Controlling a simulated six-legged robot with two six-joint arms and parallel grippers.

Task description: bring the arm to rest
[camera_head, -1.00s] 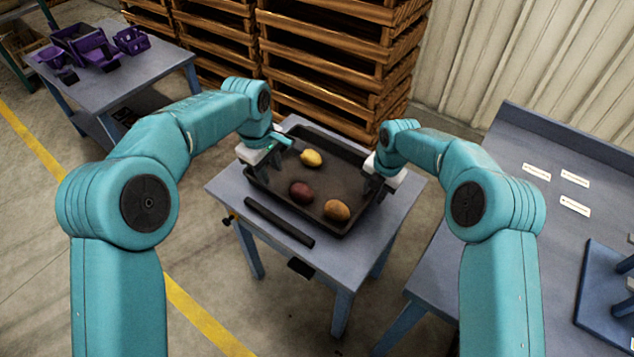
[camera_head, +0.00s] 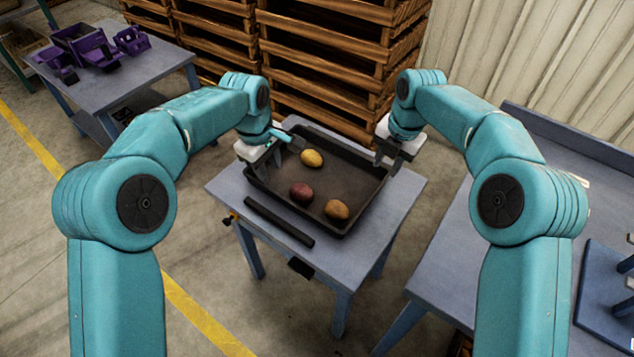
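My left gripper (camera_head: 262,168) is at the left rim of a black tray (camera_head: 275,205) on a small blue-grey table (camera_head: 225,190). Its fingers are partly hidden, and I cannot tell whether they grip the rim. My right gripper (camera_head: 388,164) is above the tray's right rear corner, with its dark fingers apart and nothing seen between them. In the tray lie a yellow potato (camera_head: 312,158), a red potato (camera_head: 301,193) and a brownish-orange potato (camera_head: 337,210), apart from one another.
A dark bar (camera_head: 278,222) lies along the table's front. Wooden pallets (camera_head: 335,60) stack up behind. A blue bench (camera_head: 470,260) stands at right, partly behind my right arm. Another table (camera_head: 120,75) with purple bins (camera_head: 90,45) is at back left.

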